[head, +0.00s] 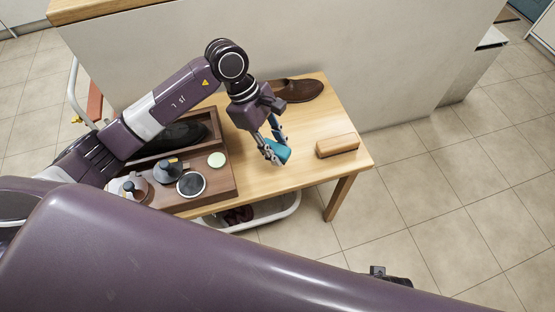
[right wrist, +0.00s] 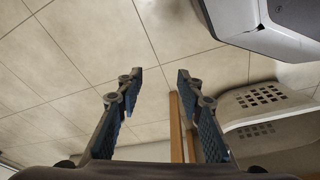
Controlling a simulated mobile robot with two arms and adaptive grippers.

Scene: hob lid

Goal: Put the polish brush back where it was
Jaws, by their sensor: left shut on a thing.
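My right gripper (right wrist: 159,76) is open and empty over the floor in the right wrist view.
A brown shoe (head: 297,90) stands at the table's back edge against a pale panel. A dark shoe (head: 180,136) lies in the tray's rear part under my left arm. The table (head: 315,115) has bare room around the tan brush.

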